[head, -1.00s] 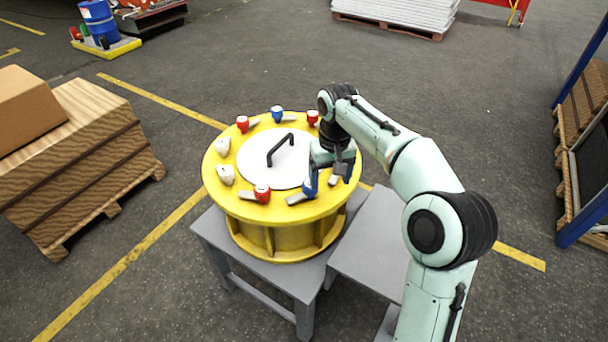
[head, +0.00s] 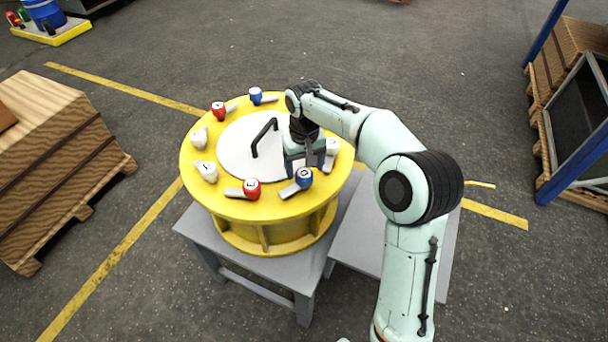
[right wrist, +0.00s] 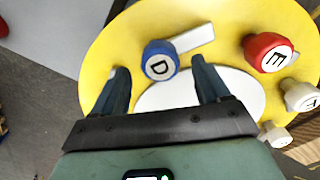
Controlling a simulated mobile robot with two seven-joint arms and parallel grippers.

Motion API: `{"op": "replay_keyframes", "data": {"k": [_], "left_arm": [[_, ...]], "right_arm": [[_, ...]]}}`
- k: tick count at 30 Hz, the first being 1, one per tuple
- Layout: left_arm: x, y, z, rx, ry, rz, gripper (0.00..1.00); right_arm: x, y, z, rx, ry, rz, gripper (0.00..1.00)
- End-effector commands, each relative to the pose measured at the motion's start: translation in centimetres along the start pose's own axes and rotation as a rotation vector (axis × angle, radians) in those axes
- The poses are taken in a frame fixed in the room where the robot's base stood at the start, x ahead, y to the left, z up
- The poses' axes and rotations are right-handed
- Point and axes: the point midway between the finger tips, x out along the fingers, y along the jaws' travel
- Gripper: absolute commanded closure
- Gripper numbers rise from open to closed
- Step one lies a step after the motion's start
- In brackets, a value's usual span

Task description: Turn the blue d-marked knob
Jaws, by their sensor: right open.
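The blue D-marked knob (head: 304,176) is on the front right rim of the round yellow drum (head: 235,207). Its grey lever points toward the front left. My right gripper (head: 305,167) is open and empty, just behind the knob in the head view. In the right wrist view its two fingers (right wrist: 161,78) are on either side of the line to the knob, which shows beyond the gap. I see no contact. My left gripper is out of view.
A red E knob (head: 252,187) is left of the blue knob and a white knob (head: 332,147) is behind it to the right. A black handle (head: 264,138) stands on the white lid. The drum rests on a grey table (head: 240,268).

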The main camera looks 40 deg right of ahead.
Motion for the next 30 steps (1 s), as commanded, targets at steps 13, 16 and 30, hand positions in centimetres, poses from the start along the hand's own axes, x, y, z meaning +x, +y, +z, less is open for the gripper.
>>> {"op": "replay_keyframes", "data": {"k": [13,16,30], "left_arm": [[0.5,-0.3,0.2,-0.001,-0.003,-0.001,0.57],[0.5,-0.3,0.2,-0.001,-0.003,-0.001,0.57],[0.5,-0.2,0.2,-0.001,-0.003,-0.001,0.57]], "right_arm": [[3.3,0.0,0.0,0.001,0.001,0.000,0.25],[3.3,0.0,0.0,0.001,0.001,0.000,0.25],[3.2,0.0,0.0,0.010,0.002,0.000,0.80]]}}
